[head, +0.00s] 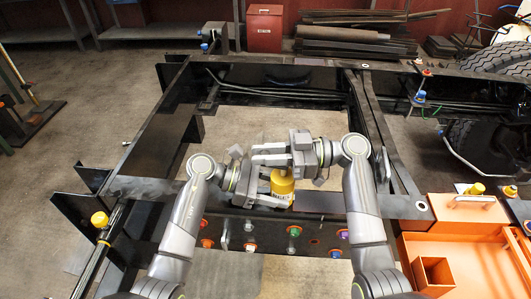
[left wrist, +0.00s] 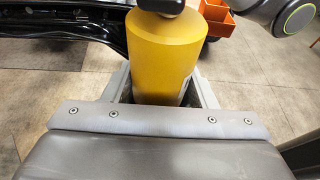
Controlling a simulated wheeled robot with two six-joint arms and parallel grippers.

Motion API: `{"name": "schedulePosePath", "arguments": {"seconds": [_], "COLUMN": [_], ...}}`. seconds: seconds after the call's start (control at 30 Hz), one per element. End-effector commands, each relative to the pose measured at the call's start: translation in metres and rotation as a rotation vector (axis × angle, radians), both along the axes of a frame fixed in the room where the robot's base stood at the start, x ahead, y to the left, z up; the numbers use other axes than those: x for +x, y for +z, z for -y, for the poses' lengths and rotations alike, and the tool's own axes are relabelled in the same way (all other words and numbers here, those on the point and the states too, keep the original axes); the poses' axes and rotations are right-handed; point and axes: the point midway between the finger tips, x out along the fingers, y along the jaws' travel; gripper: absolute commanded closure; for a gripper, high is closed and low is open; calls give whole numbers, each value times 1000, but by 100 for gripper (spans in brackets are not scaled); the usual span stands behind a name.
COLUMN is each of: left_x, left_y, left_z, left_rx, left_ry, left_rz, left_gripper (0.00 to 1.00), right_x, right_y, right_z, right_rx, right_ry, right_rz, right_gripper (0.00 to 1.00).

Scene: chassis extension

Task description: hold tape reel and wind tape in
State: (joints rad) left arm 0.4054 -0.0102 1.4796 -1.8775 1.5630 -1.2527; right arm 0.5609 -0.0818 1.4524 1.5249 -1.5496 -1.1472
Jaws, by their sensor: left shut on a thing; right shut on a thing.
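The tape reel (head: 283,183) is a yellow, roughly cylindrical body in the middle of the head view. It is held upright above the chassis frame. My left gripper (head: 285,201) is shut around its lower part, and the yellow body (left wrist: 165,55) stands between the jaws in the left wrist view. A dark piece (left wrist: 160,5) sits at its top, cut off by the picture edge. My right gripper (head: 266,155) reaches in from the right just above the reel and is shut at its top. The exact part it grips is hidden by the fingers. No pulled-out tape can be made out.
The black chassis frame (head: 140,188) surrounds the work area, with several coloured fittings on its near crossbeam. An orange tray (head: 450,243) is at the lower right. A red box (head: 265,28) is at the back.

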Motion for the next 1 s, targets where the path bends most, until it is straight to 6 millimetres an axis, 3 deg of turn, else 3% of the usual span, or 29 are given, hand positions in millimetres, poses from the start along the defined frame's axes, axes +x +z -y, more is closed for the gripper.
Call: {"name": "schedulePosePath", "arguments": {"seconds": [0.3,0.6,0.63,0.77,1.0], "left_x": [0,0,0,0,0], "left_y": [0,0,0,0,0], "left_z": [0,0,0,0,0], "left_rx": [0,0,0,0,0], "left_ry": [0,0,0,0,0], "left_rz": [0,0,0,0,0], "left_gripper": [61,61,61,61,61], "right_x": [-5,-6,-6,-6,-6], "right_y": [0,0,0,0,0], "right_z": [0,0,0,0,0], "right_rx": [-1,-1,-1,-1,-1], "right_ry": [134,146,146,145,145], "right_rz": [-2,-1,-1,-1,0], "right_gripper": [100,100,79,62,62]}}
